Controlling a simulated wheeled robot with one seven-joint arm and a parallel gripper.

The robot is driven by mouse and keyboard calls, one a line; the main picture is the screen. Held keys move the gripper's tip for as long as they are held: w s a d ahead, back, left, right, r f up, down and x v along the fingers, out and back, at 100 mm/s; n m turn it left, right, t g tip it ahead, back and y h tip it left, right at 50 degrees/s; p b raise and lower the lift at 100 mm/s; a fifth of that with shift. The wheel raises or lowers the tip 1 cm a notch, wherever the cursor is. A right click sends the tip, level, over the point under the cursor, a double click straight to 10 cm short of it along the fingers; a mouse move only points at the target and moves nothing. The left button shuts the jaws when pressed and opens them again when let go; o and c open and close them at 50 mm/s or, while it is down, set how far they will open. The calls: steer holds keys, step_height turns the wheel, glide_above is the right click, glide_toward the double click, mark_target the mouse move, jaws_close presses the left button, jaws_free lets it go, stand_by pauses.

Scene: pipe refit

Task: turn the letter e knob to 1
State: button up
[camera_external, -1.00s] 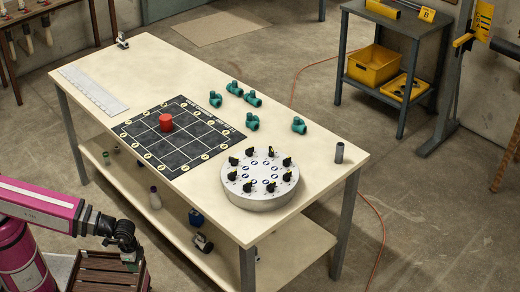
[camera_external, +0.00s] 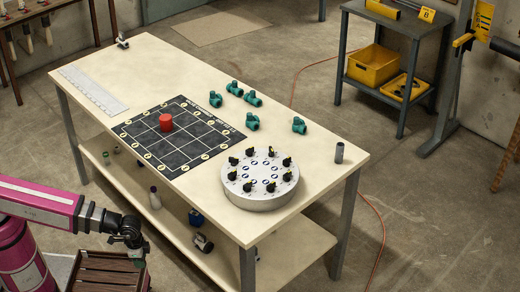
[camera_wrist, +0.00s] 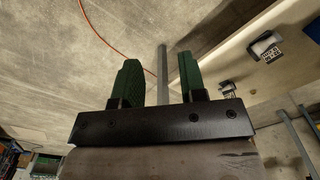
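A round light-grey dial plate (camera_external: 260,199) sits on the near right part of the workbench. Several black knobs (camera_external: 249,152) stand in a ring on its top, with round dark-edged labels inside the ring; the letters are too small to read, so I cannot tell which knob is e. My gripper (camera_external: 136,262) is at the lower left, off the bench's near side and far from the dial plate. In the wrist view my gripper (camera_wrist: 157,82) shows its two green fingers apart with nothing between them. The knobs do not show in the wrist view.
A wooden crate (camera_external: 105,272) is beside my gripper, below the tabletop (camera_external: 130,75).

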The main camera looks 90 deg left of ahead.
steer(key=w+a+r+n, duration=0.2)
steer(key=w+r+n, duration=0.1)
steer(key=w+r, duration=0.7)
step_height(320, 180, up, 32)
steer(key=n, duration=0.5)
glide_above(232, 172)
step_height(232, 172, down, 11)
steer(key=shift+d+r, duration=0.1)
steer(key=shift+r, duration=0.05)
jaws_close()
